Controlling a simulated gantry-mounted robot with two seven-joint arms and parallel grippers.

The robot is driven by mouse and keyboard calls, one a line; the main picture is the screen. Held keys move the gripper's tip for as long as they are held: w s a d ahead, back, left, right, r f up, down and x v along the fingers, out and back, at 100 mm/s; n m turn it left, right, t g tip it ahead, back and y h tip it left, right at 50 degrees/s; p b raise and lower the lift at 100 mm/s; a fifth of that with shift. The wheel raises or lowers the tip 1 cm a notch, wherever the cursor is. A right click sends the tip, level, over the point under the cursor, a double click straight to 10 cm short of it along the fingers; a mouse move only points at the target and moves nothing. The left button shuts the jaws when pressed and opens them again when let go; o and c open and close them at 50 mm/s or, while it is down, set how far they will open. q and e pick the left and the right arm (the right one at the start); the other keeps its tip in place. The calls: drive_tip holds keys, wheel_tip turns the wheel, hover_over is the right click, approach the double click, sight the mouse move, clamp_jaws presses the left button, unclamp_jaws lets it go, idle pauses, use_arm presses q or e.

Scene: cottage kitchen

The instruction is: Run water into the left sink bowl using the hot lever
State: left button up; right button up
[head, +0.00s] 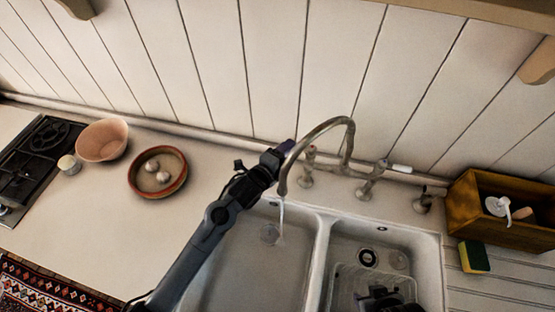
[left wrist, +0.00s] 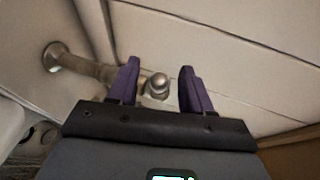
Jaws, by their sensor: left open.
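The curved metal tap (head: 335,124) stands behind the sink, its spout over the left sink bowl (head: 232,262). A thin stream of water (head: 281,222) runs from the spout into that bowl. My left gripper (head: 284,149) is beside the spout, close to the left tap pillar (head: 306,168). In the left wrist view its purple fingers (left wrist: 158,88) are apart, with a round metal knob (left wrist: 158,82) seen between them; contact cannot be told. The right lever (head: 398,169) has a white handle pointing right. Hot or cold marks cannot be read. My right gripper (head: 385,298) is low over the right bowl, its fingers unclear.
A wooden box (head: 470,212) and a sponge (head: 474,257) are at the right. A shallow dish (head: 176,186), a pink bowl (head: 101,140) and a hob (head: 40,150) are at the left. The counter between dish and sink is clear.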

use_arm(q)
drive_tip(key=v, duration=1)
drive_tip(key=shift+s, duration=0.25)
drive_tip(key=shift+a, duration=0.15)
